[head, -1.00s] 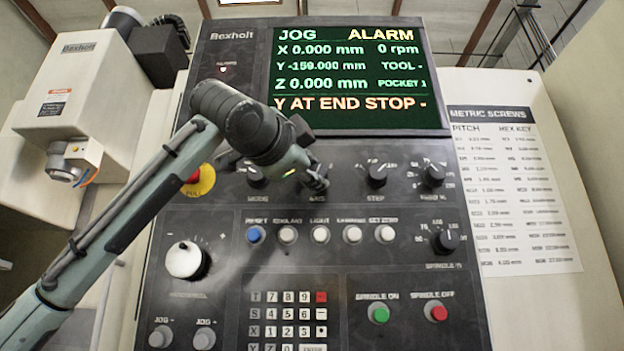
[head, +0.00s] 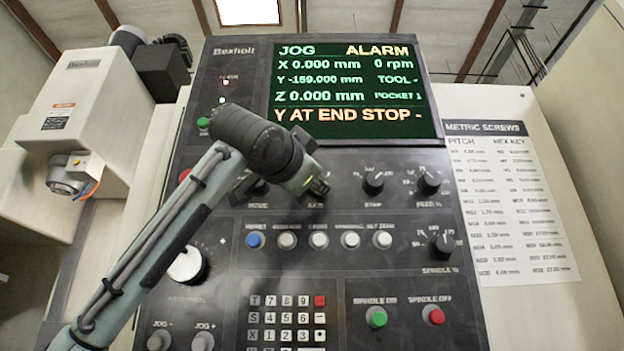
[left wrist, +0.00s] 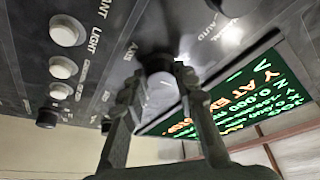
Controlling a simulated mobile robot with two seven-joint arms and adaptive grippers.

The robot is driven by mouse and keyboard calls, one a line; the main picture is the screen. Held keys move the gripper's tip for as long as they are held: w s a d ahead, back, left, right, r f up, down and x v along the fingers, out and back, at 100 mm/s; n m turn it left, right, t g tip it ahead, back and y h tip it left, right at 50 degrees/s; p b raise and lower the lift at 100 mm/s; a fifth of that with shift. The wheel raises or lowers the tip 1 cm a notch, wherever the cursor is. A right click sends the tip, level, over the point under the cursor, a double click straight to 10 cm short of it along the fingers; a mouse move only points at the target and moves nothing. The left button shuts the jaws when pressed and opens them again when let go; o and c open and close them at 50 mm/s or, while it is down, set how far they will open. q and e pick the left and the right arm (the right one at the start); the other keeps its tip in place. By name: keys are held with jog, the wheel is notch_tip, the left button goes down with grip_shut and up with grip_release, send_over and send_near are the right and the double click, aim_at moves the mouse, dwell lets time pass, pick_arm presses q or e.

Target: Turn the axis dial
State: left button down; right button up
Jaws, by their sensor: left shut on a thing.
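In the left wrist view the fingers of my left gripper (left wrist: 160,80) are shut on the dial, one on each side. In the head view my left gripper (head: 317,186) is at the AXIS position and mostly hides the dial, so its pointer cannot be read. The screen (head: 350,90) reads JOG, ALARM, Y -159.000 mm and "Y AT END STOP -". My right gripper is not in view.
The step dial (head: 373,183) and feed dial (head: 429,182) are to the right of the gripper. Below are a blue reset button (head: 255,240) and several white buttons. A white handwheel (head: 186,265) sits lower left, partly behind my arm. A metric screws chart (head: 510,205) hangs at right.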

pick_arm(q)
jog(key=c, duration=1.2)
grip_release()
jog(key=shift+o, duration=0.2)
jog(key=v, duration=1.2)
